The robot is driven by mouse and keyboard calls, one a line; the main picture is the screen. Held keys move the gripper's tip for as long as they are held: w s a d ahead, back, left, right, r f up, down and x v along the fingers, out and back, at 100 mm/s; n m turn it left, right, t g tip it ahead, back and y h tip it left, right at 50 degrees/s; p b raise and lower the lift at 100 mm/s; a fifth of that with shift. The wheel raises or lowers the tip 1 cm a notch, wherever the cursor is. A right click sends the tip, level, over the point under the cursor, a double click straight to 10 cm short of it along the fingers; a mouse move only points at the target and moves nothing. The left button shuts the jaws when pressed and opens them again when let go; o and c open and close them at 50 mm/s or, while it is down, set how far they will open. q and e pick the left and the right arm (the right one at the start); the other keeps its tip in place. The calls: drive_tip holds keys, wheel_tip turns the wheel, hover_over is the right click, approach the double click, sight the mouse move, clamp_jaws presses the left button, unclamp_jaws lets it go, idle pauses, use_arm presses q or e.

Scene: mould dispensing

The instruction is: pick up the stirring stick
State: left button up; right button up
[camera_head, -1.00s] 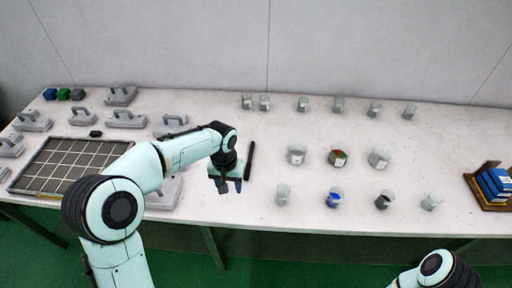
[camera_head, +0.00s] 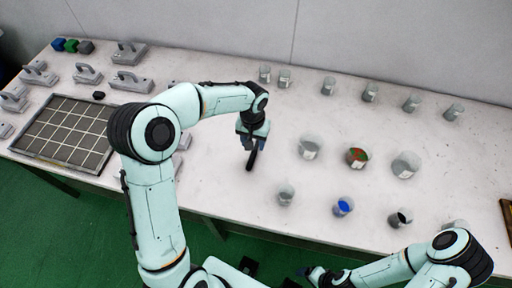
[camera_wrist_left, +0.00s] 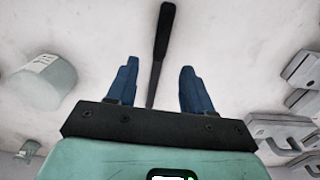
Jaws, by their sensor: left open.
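The stirring stick (camera_head: 251,161) is a thin black rod lying on the white table. It also shows in the left wrist view (camera_wrist_left: 162,38), with its thick end away from my gripper and its thin part running between the fingers. My left gripper (camera_head: 252,142) is open above the stick and hides part of it in the head view. Its two blue fingers (camera_wrist_left: 157,82) stand on either side of the stick, apart from it. My right gripper (camera_head: 316,276) is low at the table's front side, away from the stick; its finger opening is not clear.
Several beakers stand to the right, including one with red and green contents (camera_head: 357,157) and one with blue (camera_head: 343,207). A gridded tray (camera_head: 62,133) and grey handled blocks (camera_head: 130,82) are at the left. Table around the stick is clear.

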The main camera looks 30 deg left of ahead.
sight(253, 154)
use_arm(q)
drive_tip(key=shift+w+f, duration=0.1)
drive_tip(key=shift+f, duration=0.65)
wheel_tip(253, 154, down, 5)
drive_tip(key=shift+f, duration=0.1)
drive_tip(key=shift+s, duration=0.2)
clamp_jaws()
